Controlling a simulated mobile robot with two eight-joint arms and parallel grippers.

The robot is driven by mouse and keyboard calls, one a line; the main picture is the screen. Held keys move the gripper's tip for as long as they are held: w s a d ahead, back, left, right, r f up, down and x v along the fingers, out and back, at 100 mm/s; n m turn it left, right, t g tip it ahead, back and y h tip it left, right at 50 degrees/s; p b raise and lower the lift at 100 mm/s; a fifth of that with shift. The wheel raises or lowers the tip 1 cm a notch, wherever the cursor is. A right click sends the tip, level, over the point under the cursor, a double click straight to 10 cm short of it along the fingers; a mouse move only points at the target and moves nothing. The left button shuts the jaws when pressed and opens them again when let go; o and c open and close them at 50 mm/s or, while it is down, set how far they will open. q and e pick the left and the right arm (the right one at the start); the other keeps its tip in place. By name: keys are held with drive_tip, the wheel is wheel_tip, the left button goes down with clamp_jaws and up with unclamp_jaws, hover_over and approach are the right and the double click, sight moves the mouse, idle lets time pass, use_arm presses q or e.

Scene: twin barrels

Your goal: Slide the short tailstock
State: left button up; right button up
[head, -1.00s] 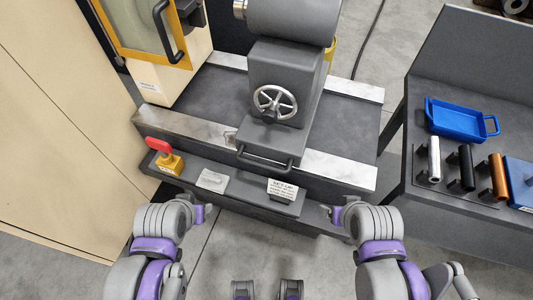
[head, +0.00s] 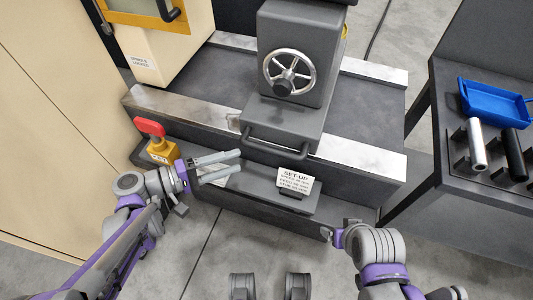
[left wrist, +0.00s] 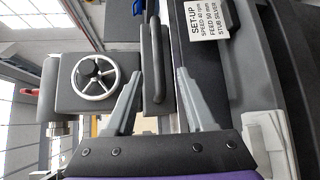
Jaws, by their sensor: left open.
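The tailstock (head: 293,60) is a grey block with a silver handwheel (head: 289,73), standing on the lathe bed. A dark bar handle (head: 275,148) runs along the front of its base. My left gripper (head: 240,163) is open, with its two fingers pointing right toward the handle's left end; it looks apart from it. In the left wrist view the handle (left wrist: 155,65) stands upright in the picture between the open fingers, beyond their tips or level with them; I cannot tell which. My right gripper (head: 327,233) is at the lower right, away from the tailstock; its opening is unclear.
A yellow block with a red lever (head: 150,128) stands behind my left wrist. A set-up card (head: 296,180) stands on the front ledge. Bright rails (head: 375,158) edge the bed. At right, a dark bench holds a blue tray (head: 492,105) and several cylinders (head: 476,145).

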sight(269, 148)
use_arm(q)
drive_tip(key=b+x, duration=0.1)
drive_tip(key=x, duration=0.9)
drive_tip(key=shift+w+d+r, duration=0.1)
drive_tip(key=shift+w+d, duration=0.1)
drive_tip(key=shift+d, duration=0.15)
clamp_jaws()
idle(1.0)
